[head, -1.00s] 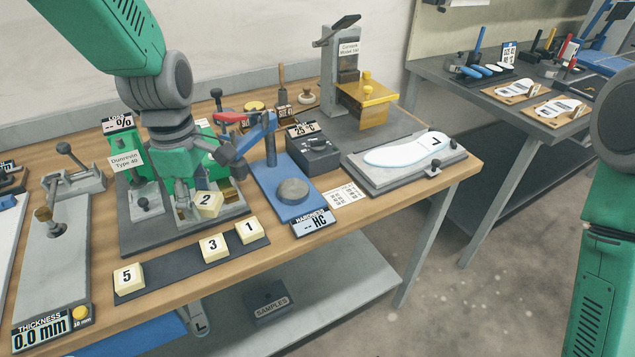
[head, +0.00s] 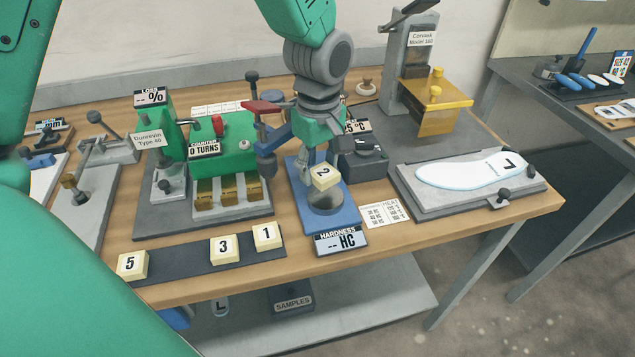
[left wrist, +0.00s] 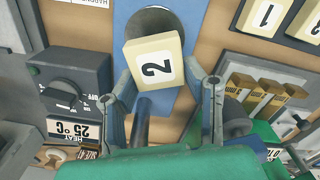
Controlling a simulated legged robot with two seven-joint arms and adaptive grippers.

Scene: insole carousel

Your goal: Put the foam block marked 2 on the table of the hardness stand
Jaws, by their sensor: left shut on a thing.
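The cream foam block marked 2 (head: 324,179) is in my left gripper (head: 318,168), which is shut on it. The hardness stand has a blue base (head: 340,222) and a round grey table (head: 327,202). In the head view the block appears just above this table and covers its back part; I cannot tell how large the gap is. In the left wrist view the block (left wrist: 155,70) lies between the fingertips, slightly tilted, with the round table (left wrist: 152,20) partly hidden behind it. My right gripper is not in view.
Foam blocks 5 (head: 132,265), 3 (head: 225,249) and 1 (head: 267,235) sit on a dark strip at the front. A dark heat box (head: 362,160) stands close right of the stand. A red-ended lever (head: 262,107) is close left of my gripper. An insole (head: 470,170) lies farther right.

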